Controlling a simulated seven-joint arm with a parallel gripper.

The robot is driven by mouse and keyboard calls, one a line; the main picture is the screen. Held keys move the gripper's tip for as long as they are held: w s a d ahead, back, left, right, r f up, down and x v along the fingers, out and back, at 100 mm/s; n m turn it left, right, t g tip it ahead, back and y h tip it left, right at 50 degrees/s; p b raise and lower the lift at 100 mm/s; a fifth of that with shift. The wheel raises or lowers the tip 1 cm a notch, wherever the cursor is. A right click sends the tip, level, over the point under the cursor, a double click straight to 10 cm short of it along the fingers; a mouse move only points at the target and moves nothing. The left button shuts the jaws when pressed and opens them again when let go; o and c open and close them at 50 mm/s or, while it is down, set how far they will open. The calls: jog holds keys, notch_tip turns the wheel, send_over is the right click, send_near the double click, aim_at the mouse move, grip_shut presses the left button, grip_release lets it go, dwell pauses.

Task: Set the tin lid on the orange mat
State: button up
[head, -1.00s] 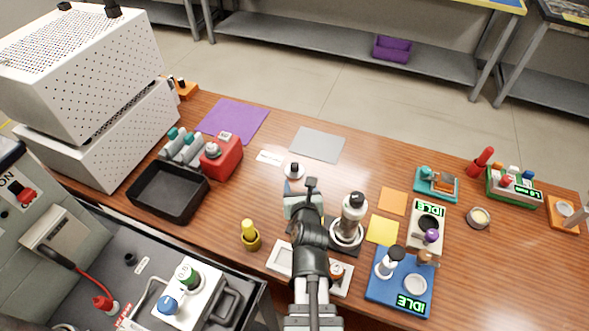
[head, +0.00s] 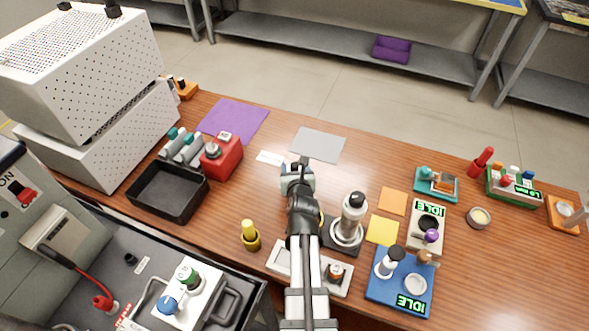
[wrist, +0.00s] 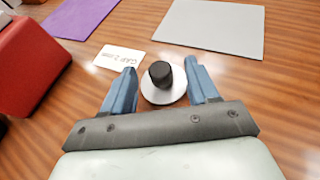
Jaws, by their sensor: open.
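The tin lid, a pale disc with a black knob (wrist: 160,74), lies on the wooden table in the wrist view. My gripper (wrist: 160,67) is open, with one blue finger on each side of the lid; a narrow space shows around the knob. In the head view my gripper (head: 297,168) hides the lid. The orange mat (head: 393,201) is a small flat square to the right of my gripper, bare on top, just beyond a yellow mat (head: 382,230).
A grey bottle on a dark stand (head: 352,215) stands between my arm and the mats. A white device (head: 426,222) marked IDLE stands right of the orange mat. A grey sheet (head: 318,144) and a small label card (wrist: 118,57) lie beyond my gripper. A red block (head: 221,156) is to the left.

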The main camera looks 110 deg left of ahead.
jog(key=shift+x, duration=1.25)
jog(key=shift+d, duration=0.1)
grip_shut()
